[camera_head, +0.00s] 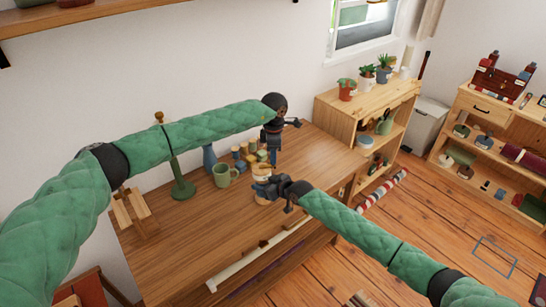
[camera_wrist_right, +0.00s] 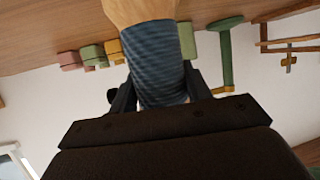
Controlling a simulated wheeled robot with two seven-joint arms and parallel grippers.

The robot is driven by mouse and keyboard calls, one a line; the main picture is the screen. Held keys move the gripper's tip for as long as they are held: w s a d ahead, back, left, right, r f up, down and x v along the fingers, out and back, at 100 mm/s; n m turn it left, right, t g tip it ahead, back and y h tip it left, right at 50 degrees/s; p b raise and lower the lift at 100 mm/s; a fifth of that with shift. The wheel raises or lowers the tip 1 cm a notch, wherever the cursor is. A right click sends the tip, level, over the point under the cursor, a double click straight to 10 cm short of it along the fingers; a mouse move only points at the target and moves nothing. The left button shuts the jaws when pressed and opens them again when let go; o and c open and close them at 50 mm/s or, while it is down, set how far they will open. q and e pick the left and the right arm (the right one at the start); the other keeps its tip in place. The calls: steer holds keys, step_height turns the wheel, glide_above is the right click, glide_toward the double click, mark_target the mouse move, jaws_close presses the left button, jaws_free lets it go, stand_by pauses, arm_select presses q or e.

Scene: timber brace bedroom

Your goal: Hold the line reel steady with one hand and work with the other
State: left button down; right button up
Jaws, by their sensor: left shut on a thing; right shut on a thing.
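The line reel (camera_head: 263,170), with pale wooden ends, stands upright on the wooden table. In the right wrist view, which is upside down, its blue ribbed winding (camera_wrist_right: 160,65) sits between my right fingers, and its tan end (camera_wrist_right: 140,10) is toward the tabletop. My right gripper (camera_head: 268,186) is shut on the reel from the right and hides its middle in the head view. My left gripper (camera_head: 274,158) points down just above and behind the reel. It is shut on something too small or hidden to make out.
A wooden rack (camera_head: 133,212) is at the table's left. Bare tabletop (camera_head: 320,155) lies right.

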steer(key=shift+f, duration=0.1)
arm_select(q)
steer(key=shift+w+a+f+n, duration=0.1)
steer(key=shift+w+a+n, duration=0.45)
steer(key=shift+n, duration=1.4)
steer(key=shift+w+a+r+n, duration=0.1)
steer(key=shift+w+a+n, duration=0.45)
steer(key=shift+n, duration=1.45)
steer(key=shift+w+a+f+n, duration=0.1)
steer(key=shift+w+a+n, duration=0.45)
steer(key=shift+n, duration=1.4)
steer(key=shift+w+d, duration=0.2)
steer(key=shift+d, duration=0.05)
steer(key=c, duration=1.2)
jaws_free()
step_height(320, 180, up, 12)
steer(key=shift+w, duration=0.45)
